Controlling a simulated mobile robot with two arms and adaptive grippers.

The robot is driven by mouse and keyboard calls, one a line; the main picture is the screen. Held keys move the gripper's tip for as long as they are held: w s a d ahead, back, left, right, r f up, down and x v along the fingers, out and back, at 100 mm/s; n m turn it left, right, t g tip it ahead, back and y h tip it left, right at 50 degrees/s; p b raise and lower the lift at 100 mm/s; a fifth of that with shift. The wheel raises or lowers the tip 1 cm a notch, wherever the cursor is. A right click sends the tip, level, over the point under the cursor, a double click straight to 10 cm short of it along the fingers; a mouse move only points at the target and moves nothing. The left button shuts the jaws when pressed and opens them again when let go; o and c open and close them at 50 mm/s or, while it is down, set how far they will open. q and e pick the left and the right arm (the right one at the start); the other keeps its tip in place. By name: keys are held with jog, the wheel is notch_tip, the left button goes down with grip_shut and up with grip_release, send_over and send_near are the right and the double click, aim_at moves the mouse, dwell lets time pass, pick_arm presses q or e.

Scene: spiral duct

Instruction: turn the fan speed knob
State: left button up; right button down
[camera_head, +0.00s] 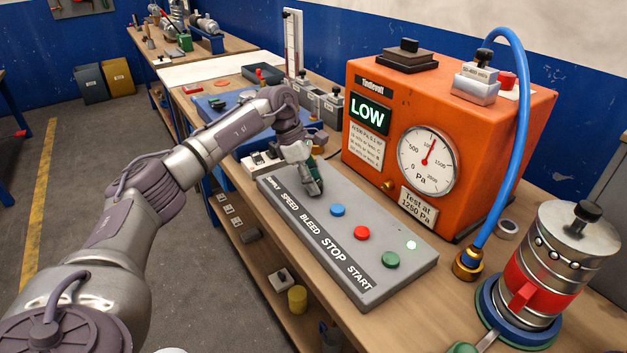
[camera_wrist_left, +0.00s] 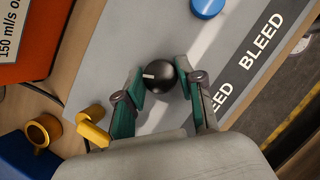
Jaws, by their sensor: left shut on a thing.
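The fan speed knob (camera_wrist_left: 159,78) is a round black knob with a white pointer line, on the grey control panel (camera_head: 405,262). In the left wrist view it sits between the two green-padded fingers of my left gripper (camera_wrist_left: 164,88), which is shut on it. In the head view my left gripper (camera_head: 315,188) reaches down to the panel's far left part, by the SPEED label (camera_head: 289,200), and hides the knob. The wrist view shows the pointer line towards the left finger. My right gripper is in neither view.
Blue (camera_head: 337,210), red (camera_head: 361,233) and green (camera_head: 391,260) buttons and a lit lamp (camera_head: 411,245) are on the panel. The orange box (camera_head: 375,167) behind has a LOW display (camera_head: 370,114) and a dial (camera_head: 427,162). A blue hose (camera_head: 521,130) runs down at the right.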

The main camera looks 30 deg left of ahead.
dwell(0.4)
pick_arm(q)
jog(key=o, duration=1.1)
jog(key=shift+o, duration=0.2)
jog(key=v, duration=1.2)
jog(key=shift+f, duration=0.1)
